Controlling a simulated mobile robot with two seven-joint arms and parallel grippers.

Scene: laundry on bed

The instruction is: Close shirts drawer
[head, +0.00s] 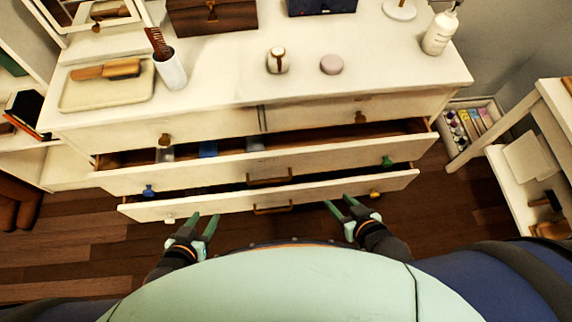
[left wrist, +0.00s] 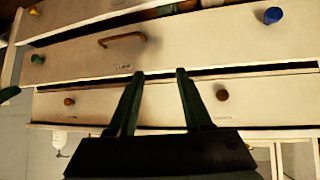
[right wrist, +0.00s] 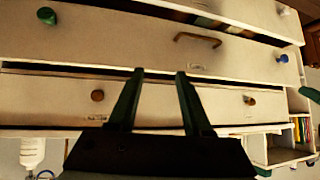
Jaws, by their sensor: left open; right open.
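The white dresser has two pulled-out wide drawers. The upper open drawer (head: 215,174) has a bronze bar handle (head: 270,180), a blue knob (head: 149,190) at left and a green knob (head: 387,161) at right. The lower open drawer (head: 225,202) has a bar handle (head: 272,208), a white knob at left and a yellow one at right. I cannot read their labels, so I cannot tell which is the shirts drawer. My left gripper (head: 205,217) and right gripper (head: 338,201) are open and empty near the lower drawer's front, left and right of its handle.
Two small top drawers with brown knobs (head: 165,140) are shut. A tray (head: 75,98), a cup with a comb (head: 170,70) and a pump bottle (head: 440,32) stand on top. A white shelf unit (head: 530,200) and a box of bottles (head: 473,125) are at right.

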